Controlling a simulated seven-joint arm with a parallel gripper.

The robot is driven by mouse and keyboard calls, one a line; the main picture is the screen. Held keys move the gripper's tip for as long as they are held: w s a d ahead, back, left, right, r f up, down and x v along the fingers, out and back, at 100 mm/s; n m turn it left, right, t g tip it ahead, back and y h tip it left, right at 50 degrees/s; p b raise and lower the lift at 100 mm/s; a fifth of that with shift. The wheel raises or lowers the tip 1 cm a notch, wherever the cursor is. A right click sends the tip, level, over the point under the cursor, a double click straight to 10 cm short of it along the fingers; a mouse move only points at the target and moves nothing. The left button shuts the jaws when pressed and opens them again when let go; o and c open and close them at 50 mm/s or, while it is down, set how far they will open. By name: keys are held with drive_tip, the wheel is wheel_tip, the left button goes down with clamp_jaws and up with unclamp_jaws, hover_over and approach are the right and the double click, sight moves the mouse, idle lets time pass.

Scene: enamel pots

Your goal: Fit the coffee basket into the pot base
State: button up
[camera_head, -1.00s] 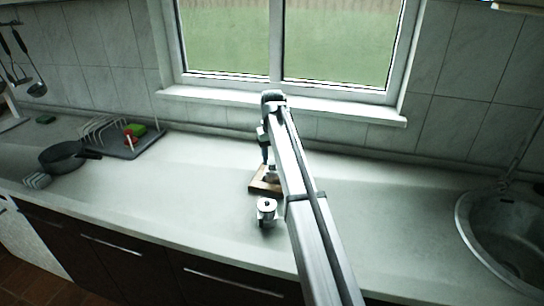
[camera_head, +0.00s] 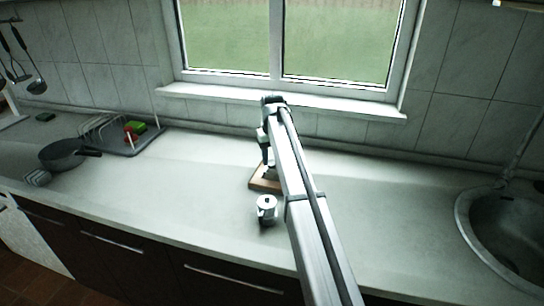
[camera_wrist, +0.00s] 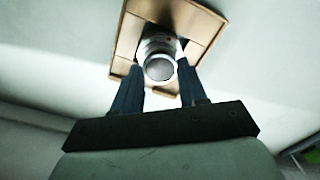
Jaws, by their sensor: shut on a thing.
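My gripper (camera_wrist: 161,72) points down over a wooden tray (camera_wrist: 196,22), its two dark blue fingers shut on a small silver round piece, which I take to be the coffee basket (camera_wrist: 159,68). Its round grey face shows between the fingers in the wrist view. More silver metal, likely the pot base (camera_wrist: 158,43), shows just behind it; I cannot tell whether the two touch or how deep one sits in the other. In the head view the gripper (camera_head: 267,163) is over the tray (camera_head: 262,184), and the arm hides part of both.
A silver pot part with a dark knob (camera_head: 266,208) stands on the counter in front of the tray. A dark pan (camera_head: 62,155) and a dish rack (camera_head: 108,135) are at the left, a sink (camera_head: 505,240) at the right. The counter between is clear.

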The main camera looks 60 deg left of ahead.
drive_tip(key=shift+f, duration=0.55)
drive_tip(key=o, duration=1)
drive_tip(key=shift+r, duration=0.1)
wheel_tip(320, 180, up, 14)
drive_tip(key=shift+f, duration=0.15)
